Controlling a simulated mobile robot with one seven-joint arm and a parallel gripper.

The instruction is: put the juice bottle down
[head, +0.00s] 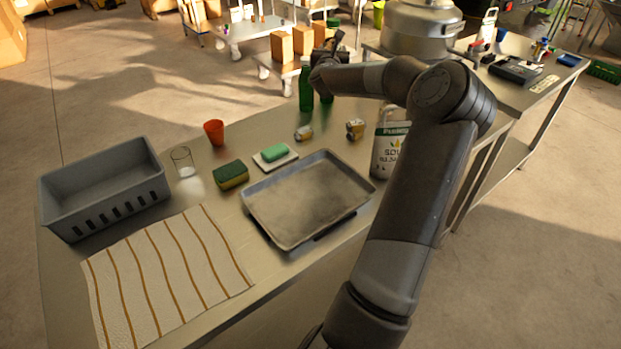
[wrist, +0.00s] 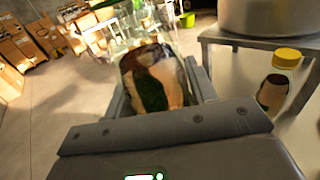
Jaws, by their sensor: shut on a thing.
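My gripper (wrist: 150,62) is shut on a clear bottle with a brown, orange and dark green patterned label, which I take as the juice bottle (wrist: 152,85). The bottle sits between the two fingers in the wrist view, and its far end blurs into the background. In the head view my gripper (head: 330,50) is above the far edge of the steel counter (head: 215,285), near a green bottle (head: 305,90). The held bottle cannot be made out clearly there. Whether it touches any surface cannot be told.
The counter holds a grey crate (head: 105,190), a striped cloth (head: 165,275), a metal tray (head: 305,200), a sponge (head: 230,175), a soap dish (head: 275,157), a glass (head: 182,163), an orange cup (head: 214,132) and a white jug (head: 388,150). A yellow-capped bottle (wrist: 275,85) shows in the wrist view.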

